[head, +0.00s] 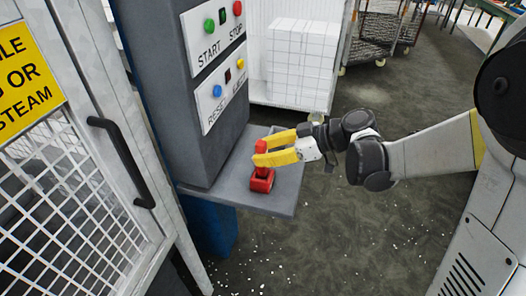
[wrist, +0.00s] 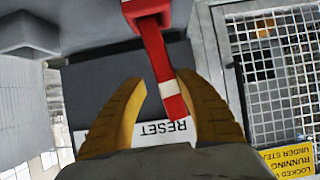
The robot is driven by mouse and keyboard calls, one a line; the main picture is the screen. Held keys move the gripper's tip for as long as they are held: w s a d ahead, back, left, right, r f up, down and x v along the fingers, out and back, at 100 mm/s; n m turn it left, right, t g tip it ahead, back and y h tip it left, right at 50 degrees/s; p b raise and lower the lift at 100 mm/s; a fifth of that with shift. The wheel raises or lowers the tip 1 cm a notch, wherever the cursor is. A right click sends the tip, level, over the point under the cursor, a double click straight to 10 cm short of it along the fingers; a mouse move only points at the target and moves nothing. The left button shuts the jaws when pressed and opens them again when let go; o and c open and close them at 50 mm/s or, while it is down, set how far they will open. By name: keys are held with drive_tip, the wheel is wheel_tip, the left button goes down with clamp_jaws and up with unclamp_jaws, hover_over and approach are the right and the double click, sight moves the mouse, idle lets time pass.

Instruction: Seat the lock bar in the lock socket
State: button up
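The red lock bar (wrist: 158,62), with a white band, stands at the red lock socket (wrist: 146,8). Its far end meets the socket, but how deep it sits cannot be told. In the head view the socket (head: 262,181) rests on a grey shelf and the bar (head: 261,147) rises from it, roughly upright. My gripper (head: 263,152) has its yellow fingers on either side of the bar's upper part. In the wrist view my gripper (wrist: 160,82) is open, with a gap between the left finger and the bar. The bar is close to the right finger; contact is unclear.
The grey shelf (head: 230,195) juts from a control column with START/STOP and RESET/EJECT button panels (head: 222,90). A mesh guard door with a dark handle (head: 125,160) stands at left. A white-block cart (head: 300,60) is behind. Floor right of the shelf is clear.

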drive_tip(key=shift+r, duration=0.1)
drive_tip(key=p+v, duration=0.3)
drive_tip(key=v, duration=0.9)
drive_tip(key=s+d+m+t+h, duration=0.3)
drive_tip(key=s+d+m+h, duration=0.2)
drive_tip(key=s+m+h, duration=0.6)
drive_tip(key=shift+s+d+m, duration=0.25)
drive_tip(key=shift+s+m, duration=1.25)
drive_tip(key=shift+s, duration=0.1)
